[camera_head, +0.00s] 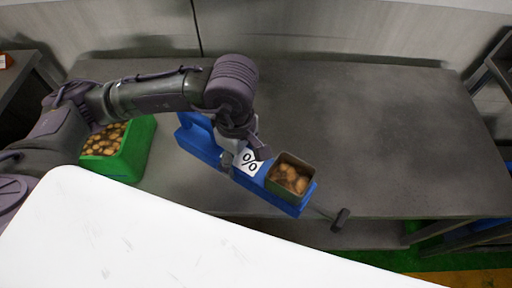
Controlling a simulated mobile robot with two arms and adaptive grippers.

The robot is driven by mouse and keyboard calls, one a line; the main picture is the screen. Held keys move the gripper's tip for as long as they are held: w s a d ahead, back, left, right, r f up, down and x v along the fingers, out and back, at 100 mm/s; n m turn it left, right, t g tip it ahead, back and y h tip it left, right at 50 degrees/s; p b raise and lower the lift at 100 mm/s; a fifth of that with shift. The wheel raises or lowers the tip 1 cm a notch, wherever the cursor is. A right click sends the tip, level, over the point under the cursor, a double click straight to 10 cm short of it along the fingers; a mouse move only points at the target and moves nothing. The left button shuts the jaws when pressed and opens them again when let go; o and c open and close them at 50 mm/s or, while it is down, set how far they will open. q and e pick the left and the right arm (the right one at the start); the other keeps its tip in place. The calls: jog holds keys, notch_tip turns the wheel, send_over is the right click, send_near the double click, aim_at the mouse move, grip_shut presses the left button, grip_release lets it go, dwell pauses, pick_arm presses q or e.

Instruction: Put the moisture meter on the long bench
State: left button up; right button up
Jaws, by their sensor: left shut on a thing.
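The moisture meter (211,151) is a long blue device with a white "%" label and an open square cup of brown pieces. A thin rod with a dark knob sticks out at its lower right end. It lies slanted across the picture, over the front part of the grey long bench (375,130). I cannot tell whether it touches the bench top. My left gripper (243,158) is shut on the moisture meter near its middle, beside the label. The fingers partly hide the meter's body. My right gripper is not in view.
A green crate (137,150) of round brown things stands at the bench's left, partly behind my left arm. The bench top is bare in the middle and right. A pale wall runs behind it. Dark furniture stands at the far left and right.

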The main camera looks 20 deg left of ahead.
pick_arm(q)
jog(key=shift+s+d+n, duration=0.15)
jog(key=shift+d+n, duration=0.1)
jog(key=shift+n, duration=0.45)
jog(key=shift+w+f, duration=0.2)
jog(key=shift+w, duration=0.1)
jog(key=w+f+p, duration=0.1)
jog(key=w+f, duration=0.2)
jog(key=w+f+p, duration=0.2)
jog(key=w+f, duration=0.1)
jog(key=w, duration=0.1)
jog(key=w+f+p, duration=0.1)
jog(key=w+f, duration=0.3)
jog(key=shift+a+p, duration=0.3)
jog(key=shift+a, duration=0.05)
jog(key=shift+f, duration=0.35)
